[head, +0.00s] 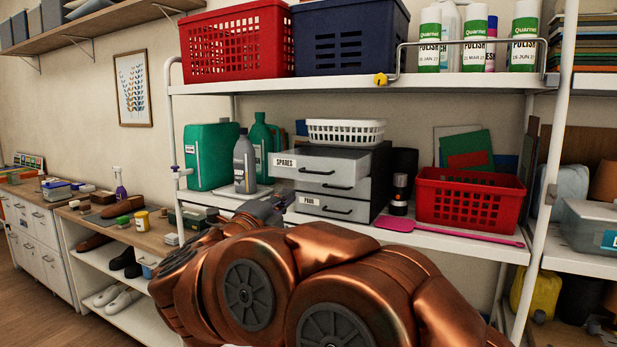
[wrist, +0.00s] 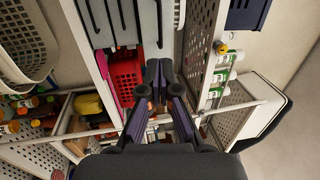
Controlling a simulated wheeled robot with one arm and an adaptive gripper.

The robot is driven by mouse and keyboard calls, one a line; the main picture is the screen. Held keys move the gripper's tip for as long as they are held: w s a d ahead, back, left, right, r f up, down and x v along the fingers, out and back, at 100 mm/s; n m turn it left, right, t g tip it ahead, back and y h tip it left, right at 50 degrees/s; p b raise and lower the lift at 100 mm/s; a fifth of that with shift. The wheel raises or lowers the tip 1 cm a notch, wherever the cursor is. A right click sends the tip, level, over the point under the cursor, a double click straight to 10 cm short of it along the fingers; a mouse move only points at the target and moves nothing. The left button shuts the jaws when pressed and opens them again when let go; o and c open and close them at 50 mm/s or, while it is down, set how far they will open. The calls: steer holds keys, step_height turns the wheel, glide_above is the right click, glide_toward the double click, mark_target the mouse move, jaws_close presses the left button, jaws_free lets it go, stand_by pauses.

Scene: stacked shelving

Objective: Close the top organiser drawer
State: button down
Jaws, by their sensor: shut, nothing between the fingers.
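The grey and black organiser (head: 382,172) stands on the middle shelf in the head view. Its top drawer (head: 318,164), labelled SPARES, is pulled out towards the front left. The drawers below it sit further back, and the lowest is labelled PADS. My gripper (head: 272,205) is in front of the organiser, below and left of the top drawer, partly hidden by my copper arm. In the wrist view my gripper (wrist: 160,75) is shut and empty. Drawer fronts with dark handles (wrist: 125,18) show at the top of that view, apart from the fingertips.
A white basket (head: 345,131) sits on the organiser. Green and grey bottles (head: 244,164) stand left of the drawer. A dark canister (head: 399,193), a pink flat tool (head: 450,232) and a red basket (head: 470,200) are to the right. A white post (head: 544,190) stands further right.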

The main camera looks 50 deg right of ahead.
mark_target(314, 173)
steer(key=shift+p+x, duration=1.4)
steer(key=shift+x, duration=4.2)
steer(key=shift+w, duration=0.15)
